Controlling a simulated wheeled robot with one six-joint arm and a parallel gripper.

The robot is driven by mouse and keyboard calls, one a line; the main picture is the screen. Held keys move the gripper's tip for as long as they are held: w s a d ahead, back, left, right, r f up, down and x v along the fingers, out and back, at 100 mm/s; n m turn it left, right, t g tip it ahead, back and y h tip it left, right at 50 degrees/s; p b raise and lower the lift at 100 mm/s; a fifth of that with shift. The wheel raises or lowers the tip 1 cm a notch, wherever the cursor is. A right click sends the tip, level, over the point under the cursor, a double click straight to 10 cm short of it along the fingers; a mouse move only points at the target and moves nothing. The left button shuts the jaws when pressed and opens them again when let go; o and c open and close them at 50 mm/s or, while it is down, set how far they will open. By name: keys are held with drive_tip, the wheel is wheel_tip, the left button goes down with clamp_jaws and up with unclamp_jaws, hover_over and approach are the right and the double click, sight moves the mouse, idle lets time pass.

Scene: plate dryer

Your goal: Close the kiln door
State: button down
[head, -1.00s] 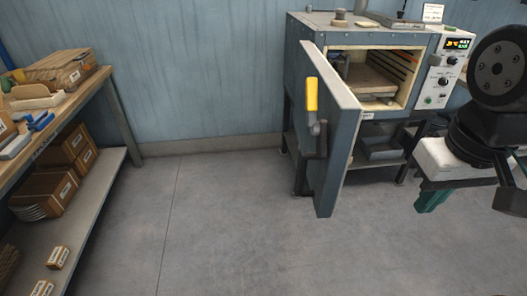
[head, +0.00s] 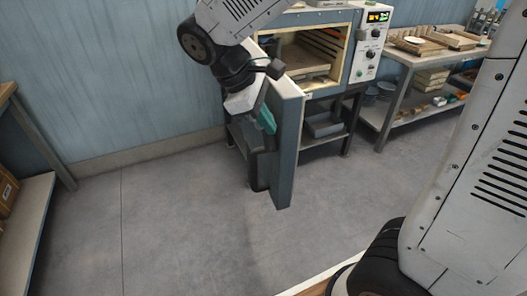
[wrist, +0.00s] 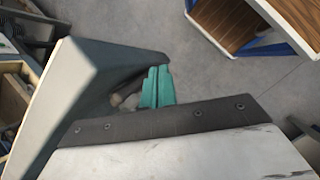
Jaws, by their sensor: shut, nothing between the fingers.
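The kiln (head: 352,45) stands against the back wall with its chamber showing. Its grey-blue door (head: 287,150) is hinged at the left and stands wide open, swung out towards me. My gripper (head: 266,119) is at the door's outer, left side, its teal fingers shut and empty, pointing down. In the wrist view the two teal fingers (wrist: 157,86) are side by side, close to the door (wrist: 85,85). I cannot tell whether they touch it. The door's yellow handle is hidden by my gripper in the head view.
A workbench (head: 12,92) with a lower shelf stands at the left. A table (head: 405,62) with trays and boxes is right of the kiln. The floor (head: 180,215) left of the door and in front of it is clear.

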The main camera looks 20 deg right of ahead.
drive_tip(key=w+a+f+n+h, duration=0.3)
drive_tip(key=w+a+f+n, duration=0.3)
drive_tip(key=w+a+f, duration=0.2)
approach(273, 158)
drive_tip(key=s+a+x, duration=0.1)
drive_tip(key=x, duration=0.4)
drive_tip(key=shift+w+d+f+t+h, duration=0.1)
drive_tip(key=shift+d+t+h, duration=0.1)
drive_tip(key=shift+d, duration=0.15)
drive_tip(key=shift+w+d+f+t+h, duration=0.1)
drive_tip(key=shift+d+t, duration=0.1)
drive_tip(key=shift+d, duration=0.1)
